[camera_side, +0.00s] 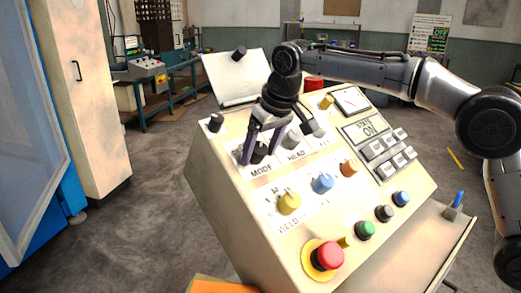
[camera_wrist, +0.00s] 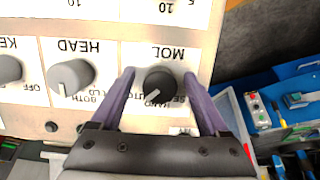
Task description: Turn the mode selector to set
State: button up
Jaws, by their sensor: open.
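The mode selector is a black round knob (camera_wrist: 161,82) with a white pointer mark, on a white label plate of the sloped cream console (camera_side: 215,165). In the wrist view its label is upside down, and the mark points down and left, toward small position words partly hidden by the knob and my gripper. The knob also shows in the side view (camera_side: 259,151) above the word MODE. My gripper (camera_wrist: 159,76) is open, with one purple finger on each side of the knob. I see small gaps between fingers and knob in the wrist view.
A grey HEAD knob (camera_wrist: 71,76) sits beside the selector. Yellow (camera_side: 289,203), blue (camera_side: 323,183) and orange (camera_side: 349,168) knobs lie lower on the panel. A red mushroom button (camera_side: 328,256) is near the front edge. A display (camera_side: 366,127) reads STATE ON.

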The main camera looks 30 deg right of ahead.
jog(key=shift+c, duration=0.2)
grip_shut()
jog(key=shift+n, duration=0.4)
jog(key=n+h, duration=0.1)
jog(key=n, duration=0.2)
jog(key=shift+n, duration=0.3)
jog(key=n+t, duration=0.1)
jog(key=n, duration=0.3)
jog(key=shift+d+r+h, duration=0.1)
jog(key=shift+h, duration=0.3)
jog(key=n, duration=0.4)
jog(key=shift+w+n+t, duration=0.1)
jog(key=shift+n+t, duration=0.2)
jog(key=n+t, duration=0.1)
jog(key=n, duration=0.3)
